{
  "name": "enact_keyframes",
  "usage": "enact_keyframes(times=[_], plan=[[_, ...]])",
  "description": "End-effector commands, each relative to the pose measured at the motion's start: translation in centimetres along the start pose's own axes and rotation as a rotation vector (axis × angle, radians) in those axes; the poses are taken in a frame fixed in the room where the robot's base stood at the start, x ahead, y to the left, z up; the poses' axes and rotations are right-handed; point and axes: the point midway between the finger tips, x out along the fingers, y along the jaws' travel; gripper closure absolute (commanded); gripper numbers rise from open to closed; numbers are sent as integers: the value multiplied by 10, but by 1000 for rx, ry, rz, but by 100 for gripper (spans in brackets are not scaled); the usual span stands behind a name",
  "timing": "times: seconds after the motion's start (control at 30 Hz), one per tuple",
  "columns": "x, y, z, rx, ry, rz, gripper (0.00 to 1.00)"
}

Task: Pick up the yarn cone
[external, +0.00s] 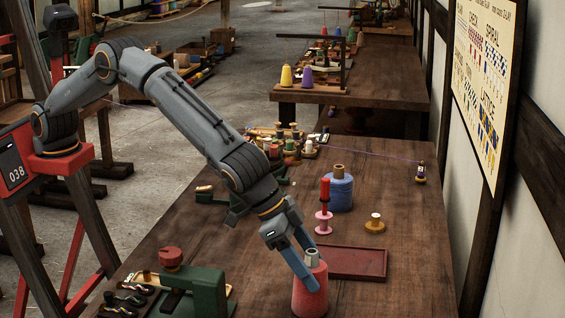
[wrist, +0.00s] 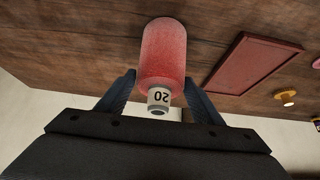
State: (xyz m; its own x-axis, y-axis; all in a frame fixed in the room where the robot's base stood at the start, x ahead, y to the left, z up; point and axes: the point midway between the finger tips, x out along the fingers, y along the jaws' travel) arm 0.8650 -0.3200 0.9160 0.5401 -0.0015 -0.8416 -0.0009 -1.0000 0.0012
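The red yarn cone (external: 310,297) stands upright near the front edge of the wooden table, with a pale tip on top. In the wrist view the red cone (wrist: 162,52) shows its tip, marked "20". My gripper (external: 314,266) reaches down at the cone's top. In the wrist view my gripper (wrist: 160,80) is open, with one finger on each side of the cone's upper end. A gap shows at the left finger; I cannot tell whether the right finger touches.
A dark red tray (external: 352,263) lies just behind the cone. A pink spool (external: 323,222), a blue spool (external: 339,193) and a small yellow spool (external: 375,225) stand farther back. A green clamp-like device (external: 208,285) is at the left.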

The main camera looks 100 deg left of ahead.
Motion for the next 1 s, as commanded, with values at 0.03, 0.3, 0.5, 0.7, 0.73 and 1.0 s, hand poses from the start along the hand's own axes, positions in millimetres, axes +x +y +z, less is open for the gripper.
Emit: enact_keyframes(times=[0.03,0.3,0.5,0.7,0.73,1.0], plan=[[0,0,0,0,0,0,48],[0,0,0,0,1,0,86],[-2,0,-1,0,1,0,86],[-22,0,-15,-1,5,1,86],[-26,0,-18,-1,4,1,86],[-67,0,-44,-1,3,0,86]])
